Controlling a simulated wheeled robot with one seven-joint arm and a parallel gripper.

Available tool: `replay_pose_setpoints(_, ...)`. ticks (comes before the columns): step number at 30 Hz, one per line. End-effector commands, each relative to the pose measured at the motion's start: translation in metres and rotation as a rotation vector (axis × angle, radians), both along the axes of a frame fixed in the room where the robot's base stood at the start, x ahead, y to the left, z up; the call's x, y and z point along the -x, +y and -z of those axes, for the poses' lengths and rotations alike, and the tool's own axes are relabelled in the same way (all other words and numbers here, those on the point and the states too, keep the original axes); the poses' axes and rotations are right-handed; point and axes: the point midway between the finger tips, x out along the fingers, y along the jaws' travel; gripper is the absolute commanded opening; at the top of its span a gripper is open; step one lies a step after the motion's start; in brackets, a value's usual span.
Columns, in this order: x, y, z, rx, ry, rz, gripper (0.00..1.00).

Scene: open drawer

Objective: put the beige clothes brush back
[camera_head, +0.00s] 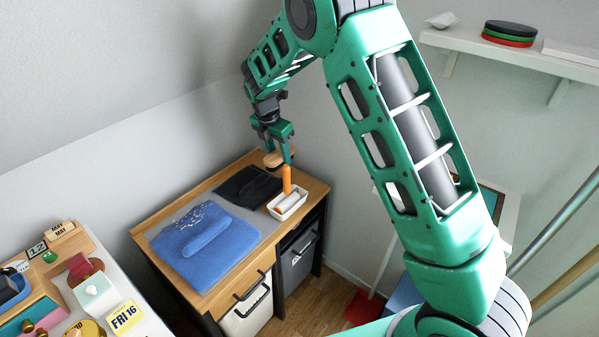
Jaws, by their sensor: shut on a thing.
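My gripper (280,150) is above the back right of the wooden desk, fingers pointing down. It is shut on the beige clothes brush (272,159), a small rounded tan piece beside the fingers. The brush appears to be above the desk top, near the dark folded cloth and the white tray (291,213). The fingers hide part of the brush, and its bristles are too small to make out. The white tray stands at the desk's right end. A pale roller-like thing with an orange handle (287,179) rests in it, handle upward.
A blue folded garment (190,241) with pale specks lies on a grey mat on the desk (160,220). A black cloth (247,187) lies behind. Bins with dark handles stand below the desk. Another table with colourful blocks (80,267) is at left.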

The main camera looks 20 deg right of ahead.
Motion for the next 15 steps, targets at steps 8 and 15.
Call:
replay_pose_setpoints(8, -0.019, -0.050, 0.034, 0.001, 0.002, -0.001, 0.18)
replay_pose_setpoints(15, -0.031, -0.078, 0.052, -0.001, -0.001, -0.003, 0.18)
